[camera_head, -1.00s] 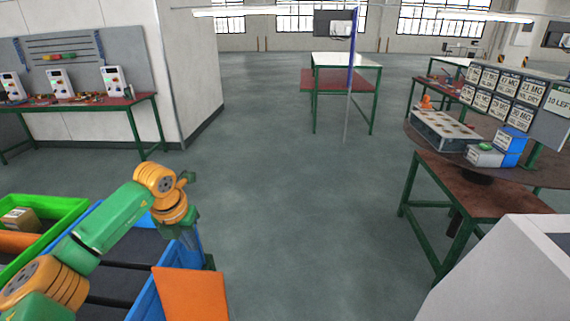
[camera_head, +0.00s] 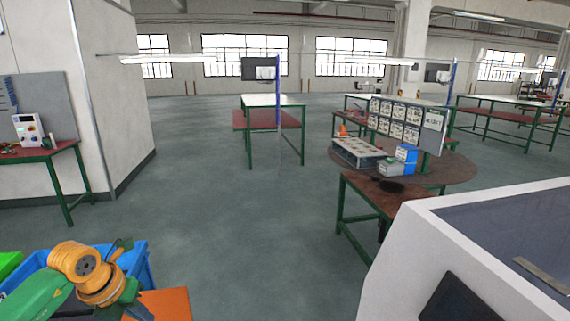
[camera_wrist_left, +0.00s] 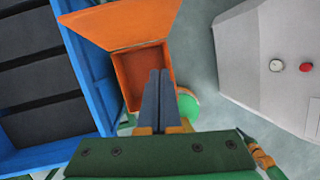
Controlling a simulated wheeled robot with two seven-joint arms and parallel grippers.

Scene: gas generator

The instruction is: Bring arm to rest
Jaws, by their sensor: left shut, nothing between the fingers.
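My left arm, green with orange joints, comes in at the lower left of the head view, bent at an orange joint (camera_head: 78,262). Its fingers do not show clearly there. In the left wrist view my left gripper (camera_wrist_left: 160,74) has its two dark fingers together, with nothing between them. The fingers point over an open orange bin (camera_wrist_left: 134,78).
A blue crate (camera_wrist_left: 92,75) stands beside the orange bin. A white cabinet (camera_head: 415,225) fills the lower right of the head view. Behind it are a green-legged table (camera_head: 372,191) and a round table (camera_head: 450,168). The middle floor (camera_head: 240,230) is clear.

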